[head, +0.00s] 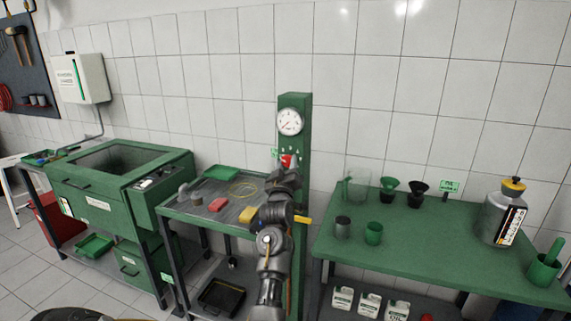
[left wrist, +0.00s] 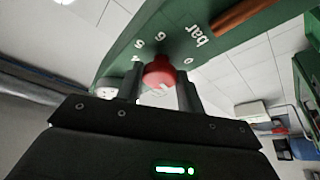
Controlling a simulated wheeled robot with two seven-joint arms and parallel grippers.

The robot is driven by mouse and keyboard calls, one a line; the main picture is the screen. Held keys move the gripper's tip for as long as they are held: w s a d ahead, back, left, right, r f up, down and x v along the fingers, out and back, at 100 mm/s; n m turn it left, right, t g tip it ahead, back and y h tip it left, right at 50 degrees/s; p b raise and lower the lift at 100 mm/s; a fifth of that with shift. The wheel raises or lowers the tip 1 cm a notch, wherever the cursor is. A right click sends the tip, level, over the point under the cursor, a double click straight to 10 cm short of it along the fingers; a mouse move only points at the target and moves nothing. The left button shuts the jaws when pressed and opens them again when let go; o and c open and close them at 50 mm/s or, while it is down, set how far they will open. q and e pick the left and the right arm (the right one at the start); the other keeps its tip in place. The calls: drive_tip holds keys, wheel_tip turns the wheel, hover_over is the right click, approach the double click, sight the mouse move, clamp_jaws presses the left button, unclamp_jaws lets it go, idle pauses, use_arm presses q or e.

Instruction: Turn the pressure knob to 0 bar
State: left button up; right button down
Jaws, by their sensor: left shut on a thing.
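A green post (head: 294,140) stands against the tiled wall and carries a round white pressure gauge (head: 290,121). The gauge reading is too small to tell. The red pressure knob (head: 286,161) sits on the post below the gauge. In the left wrist view the red knob (left wrist: 159,71) lies between my fingers, near printed digits and the word "bar" on the green panel (left wrist: 175,35). A pale mark shows on the knob; its exact setting cannot be told. My left gripper (head: 287,165) is shut on the knob. My right gripper is not in view.
A grey-topped cart (head: 190,213) with small parts stands left of the post, beside a green washing cabinet (head: 105,205). A green table (head: 450,235) with funnels, cups and a metal canister (head: 503,215) stands to the right. White bottles (head: 369,306) are underneath.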

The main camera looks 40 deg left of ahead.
use_arm(q)
drive_tip(key=n+g, duration=0.1)
drive_tip(key=n, duration=0.1)
drive_tip(key=n+g+y+p, duration=0.1)
drive_tip(key=n, duration=0.2)
drive_tip(key=n+g, duration=0.1)
drive_tip(key=n, duration=0.2)
drive_tip(key=shift+d+r+y, duration=0.15)
drive_tip(key=shift+r+y, duration=0.15)
drive_tip(key=shift+r, duration=0.05)
drive_tip(key=n+g, duration=0.1)
drive_tip(key=n, duration=0.1)
drive_tip(key=n+g, duration=0.1)
drive_tip(key=n, duration=0.2)
drive_tip(key=shift+n+h+p, duration=0.3)
drive_tip(key=shift+h+p, duration=0.05)
drive_tip(key=shift+h, duration=0.05)
drive_tip(key=o, duration=1)
drive_tip(key=shift+d, duration=0.1)
